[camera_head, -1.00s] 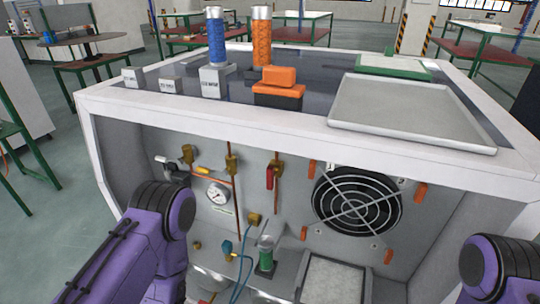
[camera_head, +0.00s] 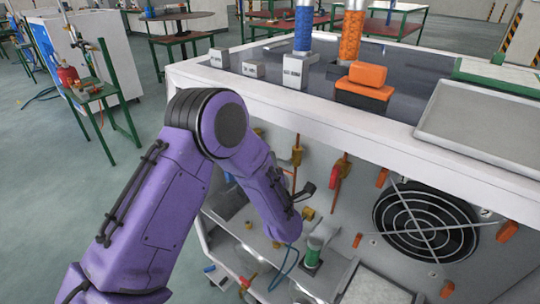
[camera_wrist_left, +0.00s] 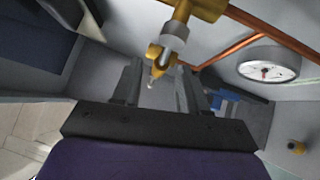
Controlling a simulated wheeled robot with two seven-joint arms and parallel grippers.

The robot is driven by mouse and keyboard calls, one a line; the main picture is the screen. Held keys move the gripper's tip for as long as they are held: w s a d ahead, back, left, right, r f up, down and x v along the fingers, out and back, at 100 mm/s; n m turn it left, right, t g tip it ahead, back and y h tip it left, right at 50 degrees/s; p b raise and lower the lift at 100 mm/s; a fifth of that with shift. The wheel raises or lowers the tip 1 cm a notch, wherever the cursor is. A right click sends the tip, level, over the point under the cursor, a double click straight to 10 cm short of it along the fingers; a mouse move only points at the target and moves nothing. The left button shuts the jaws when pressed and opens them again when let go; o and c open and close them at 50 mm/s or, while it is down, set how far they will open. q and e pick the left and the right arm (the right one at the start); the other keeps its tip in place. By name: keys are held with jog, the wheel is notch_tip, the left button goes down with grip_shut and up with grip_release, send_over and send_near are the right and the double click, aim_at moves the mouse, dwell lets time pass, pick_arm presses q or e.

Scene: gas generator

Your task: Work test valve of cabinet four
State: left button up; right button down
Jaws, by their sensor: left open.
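The open-fronted cabinet (camera_head: 390,140) holds brass valves and copper pipes on its back panel. In the left wrist view, a brass valve fitting (camera_wrist_left: 165,55) with a grey collar hangs between the fingers of my left gripper (camera_wrist_left: 158,88). The gripper is open; I cannot tell whether a finger touches the fitting. In the head view my left arm reaches into the cabinet and hides most of its gripper and part of the panel. A red-handled valve (camera_head: 335,172) and a brass valve (camera_head: 296,155) show beside the arm. No label identifies the test valve. My right gripper is out of view.
A round gauge (camera_wrist_left: 268,65) and a copper pipe (camera_wrist_left: 255,22) lie right of the fitting. A caged fan (camera_head: 425,220) with orange clips sits on the panel's right. A green-based cylinder (camera_head: 314,250) stands low inside. A grey tray (camera_head: 485,125) lies on top.

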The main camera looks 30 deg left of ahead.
pick_arm(q)
jog(key=x, duration=0.3)
jog(key=shift+w+a, duration=0.15)
jog(key=shift+a, duration=0.05)
